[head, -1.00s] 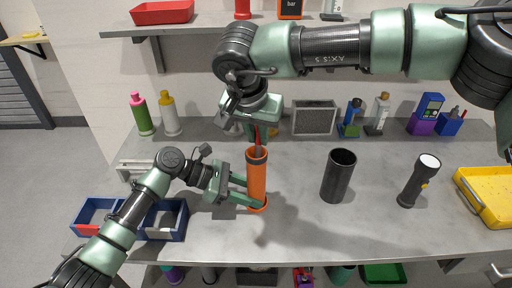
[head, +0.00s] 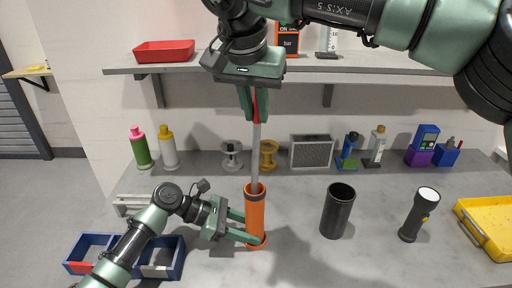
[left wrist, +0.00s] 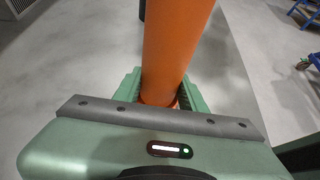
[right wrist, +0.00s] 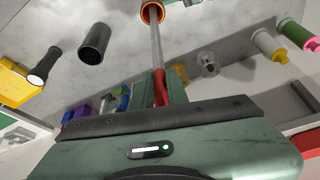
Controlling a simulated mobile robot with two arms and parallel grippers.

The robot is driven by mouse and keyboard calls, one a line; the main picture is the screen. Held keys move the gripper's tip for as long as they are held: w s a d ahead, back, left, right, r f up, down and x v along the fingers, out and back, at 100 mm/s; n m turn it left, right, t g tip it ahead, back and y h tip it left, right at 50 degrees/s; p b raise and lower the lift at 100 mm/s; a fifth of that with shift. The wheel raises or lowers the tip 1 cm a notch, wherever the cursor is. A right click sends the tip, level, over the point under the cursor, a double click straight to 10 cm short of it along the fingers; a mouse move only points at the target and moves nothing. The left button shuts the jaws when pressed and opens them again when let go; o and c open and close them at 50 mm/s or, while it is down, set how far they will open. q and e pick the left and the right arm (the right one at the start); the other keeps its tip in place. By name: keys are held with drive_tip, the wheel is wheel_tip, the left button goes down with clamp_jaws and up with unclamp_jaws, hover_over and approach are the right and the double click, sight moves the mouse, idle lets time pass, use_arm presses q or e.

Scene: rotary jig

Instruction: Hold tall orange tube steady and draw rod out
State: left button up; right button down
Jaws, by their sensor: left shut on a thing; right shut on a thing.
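The tall orange tube (head: 255,212) stands upright on the grey bench. My left gripper (head: 254,235) is shut on it near its base; the left wrist view also shows the orange tube (left wrist: 172,45) between the fingers. A grey rod (head: 256,150) with a red handle runs upright above the tube, its lower end hidden inside the tube mouth. My right gripper (head: 254,105) is shut on the red handle (right wrist: 160,88) high above the tube. In the right wrist view the rod (right wrist: 155,45) leads down into the orange rim.
A black open cylinder (head: 338,212) and a black flashlight (head: 418,215) stand right of the tube. A yellow tray (head: 488,228) is at the right edge. Blue bins (head: 160,258) lie left. Bottles and spools line the back. A shelf (head: 350,65) hangs behind my right arm.

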use_arm(q)
drive_tip(key=shift+f, duration=0.15)
use_arm(e)
wheel_tip(320, 180, up, 13)
drive_tip(key=shift+r, duration=0.1)
use_arm(q)
drive_tip(key=o, duration=1.1)
drive_tip(key=shift+c, duration=0.2)
use_arm(e)
drive_tip(key=shift+w, duration=0.1)
use_arm(q)
drive_tip(key=shift+a, duration=0.1)
